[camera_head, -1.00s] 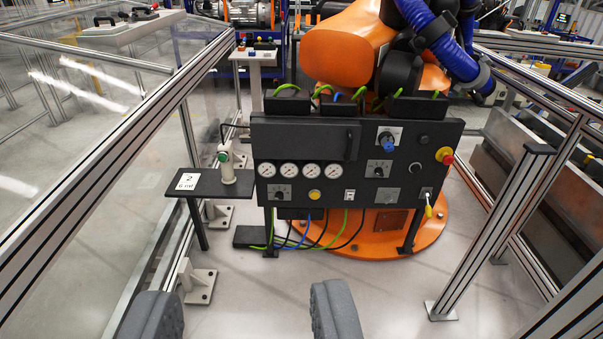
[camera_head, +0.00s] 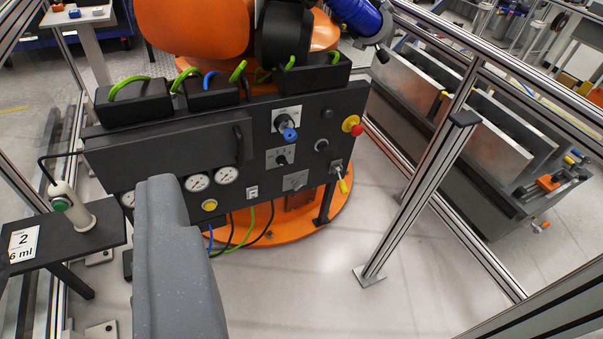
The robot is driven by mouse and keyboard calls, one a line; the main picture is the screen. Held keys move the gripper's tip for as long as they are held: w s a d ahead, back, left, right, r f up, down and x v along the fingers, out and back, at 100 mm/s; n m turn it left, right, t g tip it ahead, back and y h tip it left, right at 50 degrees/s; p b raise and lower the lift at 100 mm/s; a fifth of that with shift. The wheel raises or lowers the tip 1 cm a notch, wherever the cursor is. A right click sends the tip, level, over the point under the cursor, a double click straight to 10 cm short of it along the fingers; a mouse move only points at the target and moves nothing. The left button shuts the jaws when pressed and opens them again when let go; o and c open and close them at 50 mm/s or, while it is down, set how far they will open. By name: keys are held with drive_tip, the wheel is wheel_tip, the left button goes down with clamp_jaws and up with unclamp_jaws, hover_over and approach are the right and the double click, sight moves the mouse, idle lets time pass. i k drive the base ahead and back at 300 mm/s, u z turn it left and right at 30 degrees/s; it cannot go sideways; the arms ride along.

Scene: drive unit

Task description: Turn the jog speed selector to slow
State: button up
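The black control panel (camera_head: 262,115) stands ahead, tilted in the picture. A black rotary knob on a pale plate (camera_head: 281,157) sits at its middle right. A blue-topped knob (camera_head: 289,133) is above it, and a grey plate (camera_head: 295,181) is below. The labels are too small to read, so I cannot tell which control is the jog speed selector. My gripper (camera_head: 162,185) shows as a large grey finger in front of the panel's lower left, left of these knobs. It hides part of the panel, including another rotary knob. A second finger is not clearly visible.
A red-yellow emergency button (camera_head: 352,125) and a yellow-handled key (camera_head: 342,185) are at the panel's right. A metal post (camera_head: 425,195) stands right. Floor between is clear.

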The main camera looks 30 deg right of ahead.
sight(296, 183)
drive_tip(key=z, duration=0.05)
drive_tip(key=i, duration=1.35)
drive_tip(key=z, duration=0.05)
